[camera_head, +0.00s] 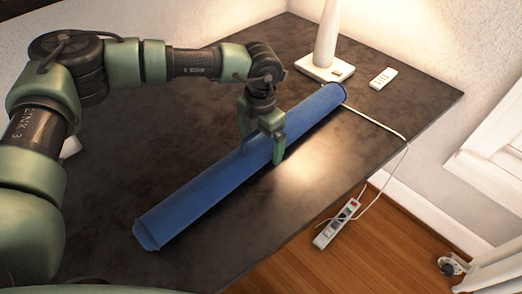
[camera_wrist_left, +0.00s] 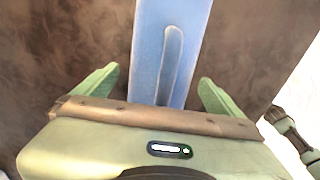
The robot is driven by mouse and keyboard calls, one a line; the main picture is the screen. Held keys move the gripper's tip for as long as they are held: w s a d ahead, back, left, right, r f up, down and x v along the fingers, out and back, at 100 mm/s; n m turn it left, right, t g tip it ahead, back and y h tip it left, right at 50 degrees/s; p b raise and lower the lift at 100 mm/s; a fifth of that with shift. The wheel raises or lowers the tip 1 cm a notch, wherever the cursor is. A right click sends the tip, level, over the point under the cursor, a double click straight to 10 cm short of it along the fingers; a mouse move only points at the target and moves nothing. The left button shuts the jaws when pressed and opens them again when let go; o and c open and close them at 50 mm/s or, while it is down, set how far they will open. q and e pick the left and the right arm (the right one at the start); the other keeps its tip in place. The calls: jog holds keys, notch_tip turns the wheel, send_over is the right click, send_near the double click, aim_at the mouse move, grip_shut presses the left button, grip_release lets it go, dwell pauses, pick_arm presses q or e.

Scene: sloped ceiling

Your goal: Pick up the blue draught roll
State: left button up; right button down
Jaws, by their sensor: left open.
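The blue draught roll (camera_head: 205,196) is a long padded tube lying diagonally across the dark tabletop. It runs from the front left to beside the lamp. My left gripper (camera_head: 262,151) points down over the roll, right of its middle, with a finger on each side. In the left wrist view the roll (camera_wrist_left: 170,50) passes between the two open green fingers (camera_wrist_left: 158,82), with a gap visible on both sides. A raised strap or handle shows along its top there.
A white lamp (camera_head: 325,50) and a white remote (camera_head: 383,78) stand at the table's back. A white cable crosses the right edge to a power strip (camera_head: 337,223) by the wooden floor.

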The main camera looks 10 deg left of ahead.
pick_arm(q)
jog(key=shift+f, duration=0.85)
jog(key=shift+r, duration=0.1)
jog(key=shift+c, duration=0.4)
jog(key=c, duration=2)
jog(key=shift+w+r, duration=0.1)
grip_shut()
